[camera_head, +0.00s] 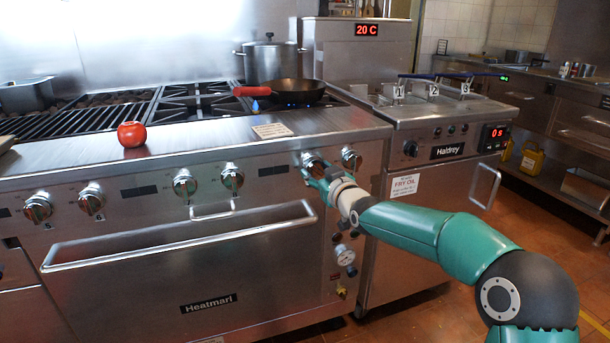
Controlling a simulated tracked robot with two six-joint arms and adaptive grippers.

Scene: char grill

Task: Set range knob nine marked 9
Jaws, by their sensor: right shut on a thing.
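A row of round silver-and-black range knobs runs along the front panel of the range (130,223). The knob at my gripper (313,162) is the first one right of the knob marked 8 (231,177). By its place in the row it is range knob nine, but its own mark is hidden. My right gripper (309,170) is shut on this knob, and its fingers and wrist cover the knob's lower part. I cannot read the knob's setting. My left gripper is not in view.
Another knob (351,158) sits close to the right of my gripper. A black pan (300,88) with a red handle stands over a blue flame. A tomato (131,134) rests on the range's front ledge. An oven handle (180,237) juts out below. The fryer (440,145) stands right.

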